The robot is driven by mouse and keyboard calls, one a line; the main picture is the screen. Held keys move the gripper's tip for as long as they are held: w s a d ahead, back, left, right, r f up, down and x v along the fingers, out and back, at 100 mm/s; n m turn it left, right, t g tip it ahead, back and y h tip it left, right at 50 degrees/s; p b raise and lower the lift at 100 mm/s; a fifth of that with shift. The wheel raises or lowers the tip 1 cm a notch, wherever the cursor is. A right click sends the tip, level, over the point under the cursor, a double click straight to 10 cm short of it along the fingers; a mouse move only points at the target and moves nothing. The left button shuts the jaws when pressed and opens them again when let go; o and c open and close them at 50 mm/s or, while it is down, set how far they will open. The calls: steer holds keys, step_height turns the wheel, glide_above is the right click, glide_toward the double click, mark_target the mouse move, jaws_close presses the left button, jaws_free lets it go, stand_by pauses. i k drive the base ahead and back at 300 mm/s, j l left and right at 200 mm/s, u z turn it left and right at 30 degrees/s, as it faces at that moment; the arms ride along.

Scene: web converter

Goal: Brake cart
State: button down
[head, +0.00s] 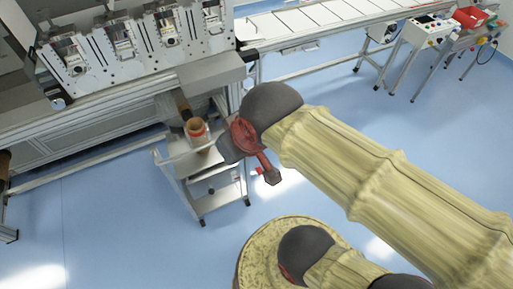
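A small light metal cart (185,173) with an upper and a lower shelf stands on the floor left of the picture's middle. A brown-orange roll (196,131) stands on its top. Dark casters show at its feet, but they are too small to tell whether any brake is set. My arm reaches in from the right, and my gripper (229,151) is beside or in front of the cart's upper right side. Its fingers are not clear, so I cannot tell whether it is open or touching the cart. My wrist hides part of the cart's right side.
A large grey machine (75,135) stands behind and left of the cart. A conveyor (310,20) runs along the back. A small stand with a control box (428,32) and a red bin (470,17) are at upper right. Blue floor (120,235) is clear in front.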

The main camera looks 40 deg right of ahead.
mark_target(259, 171)
steer(key=i+l, duration=0.1)
steer(key=l, duration=0.25)
steer(key=i+l, duration=0.1)
steer(key=l, duration=0.2)
steer(key=i+l, duration=0.1)
steer(key=l, duration=0.25)
steer(key=i+l+u, duration=0.1)
steer(key=l, duration=0.25)
